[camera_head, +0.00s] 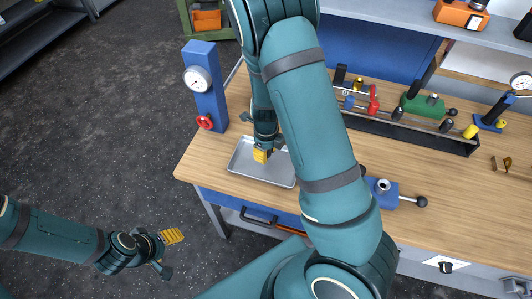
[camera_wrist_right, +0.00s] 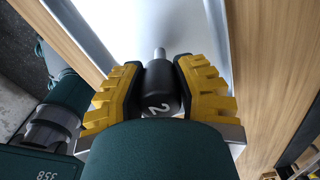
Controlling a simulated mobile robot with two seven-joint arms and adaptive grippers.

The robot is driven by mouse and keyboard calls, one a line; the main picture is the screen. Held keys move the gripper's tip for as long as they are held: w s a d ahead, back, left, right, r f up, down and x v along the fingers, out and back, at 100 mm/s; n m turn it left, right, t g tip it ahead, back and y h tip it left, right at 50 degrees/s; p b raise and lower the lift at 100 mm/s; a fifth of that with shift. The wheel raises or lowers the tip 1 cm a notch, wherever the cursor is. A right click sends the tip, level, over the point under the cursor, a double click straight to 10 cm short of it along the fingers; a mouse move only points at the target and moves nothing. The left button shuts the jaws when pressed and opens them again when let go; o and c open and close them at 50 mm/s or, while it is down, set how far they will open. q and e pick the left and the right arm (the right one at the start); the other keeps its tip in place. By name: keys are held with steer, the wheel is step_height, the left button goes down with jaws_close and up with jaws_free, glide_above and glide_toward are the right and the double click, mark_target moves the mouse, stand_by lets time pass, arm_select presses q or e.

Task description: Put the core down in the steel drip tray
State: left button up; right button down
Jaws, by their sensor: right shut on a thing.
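The steel drip tray (camera_head: 278,174) lies on the wooden bench near its left front corner. It also fills the upper middle of the right wrist view (camera_wrist_right: 203,20). My right gripper (camera_head: 262,155) is over the tray. In the right wrist view its yellow-padded fingers (camera_wrist_right: 160,72) are shut on the core (camera_wrist_right: 158,92), a black cylinder marked 2 with a thin steel pin pointing at the tray. The core is hidden in the head view; I cannot tell whether it touches the tray. My left gripper (camera_head: 166,252) is empty, its fingers apart, off the bench over the floor.
A blue gauge stand (camera_head: 206,90) with a red handwheel stands left of the tray. A blue block with a lever (camera_head: 385,190) is to the right. A black rail (camera_head: 410,128) with valves lies farther back. The bench front between is largely clear.

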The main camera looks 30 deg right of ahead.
steer(key=shift+f, duration=0.15)
steer(key=c, duration=0.7)
jaws_free()
steer(key=shift+c, duration=0.2)
step_height(320, 180, up, 12)
steer(key=p, duration=0.4)
steer(key=shift+r, duration=0.2)
